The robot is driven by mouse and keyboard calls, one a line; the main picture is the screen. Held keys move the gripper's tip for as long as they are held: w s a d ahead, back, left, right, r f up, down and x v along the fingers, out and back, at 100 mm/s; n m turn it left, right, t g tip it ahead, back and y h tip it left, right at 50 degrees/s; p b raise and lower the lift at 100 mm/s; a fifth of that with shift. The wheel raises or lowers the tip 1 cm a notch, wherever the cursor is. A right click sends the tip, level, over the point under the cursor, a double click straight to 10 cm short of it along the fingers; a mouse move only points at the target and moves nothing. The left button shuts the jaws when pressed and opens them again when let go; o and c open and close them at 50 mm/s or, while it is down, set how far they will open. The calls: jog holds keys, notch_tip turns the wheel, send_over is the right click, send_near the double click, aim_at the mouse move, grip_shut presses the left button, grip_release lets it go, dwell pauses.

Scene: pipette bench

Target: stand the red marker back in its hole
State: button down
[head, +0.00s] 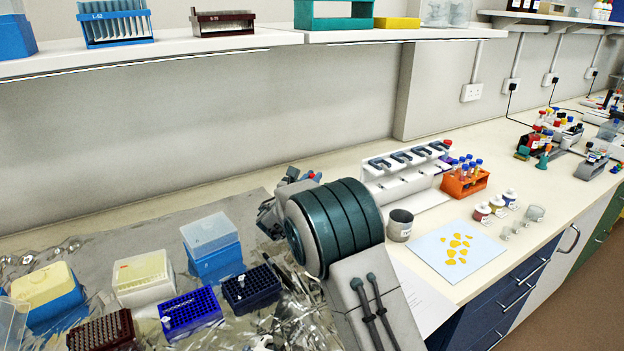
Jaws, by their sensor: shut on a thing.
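My gripper (272,212) is over the back of the foil-covered area, mostly hidden behind my own arm's thick wrist. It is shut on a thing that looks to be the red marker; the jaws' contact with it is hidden. A small red end (311,174) shows just above my wrist, with small blue parts beside it. The marker's length and tilt cannot be made out. Its hole cannot be picked out in this view. A grey labelled cup (400,229) stands on the bench just right of my wrist.
A white pipette stand (377,184) and an orange tube rack (464,187) stand behind the cup. A pale blue sheet with yellow pieces (428,249) lies right of it. Tip boxes, including a blue rack (190,314), crowd the foil at left. A shelf (240,42) overhangs the back.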

jog(key=shift+f+b, duration=1)
jog(key=shift+f, duration=0.25)
jog(key=c, duration=1.3)
grip_release()
jog(key=shift+c, duration=0.2)
jog(key=shift+s, duration=0.1)
jog(key=b+v, duration=0.2)
jog(key=v, duration=1.1)
jog(key=shift+s+a, duration=0.15)
jog(key=shift+s, duration=0.15)
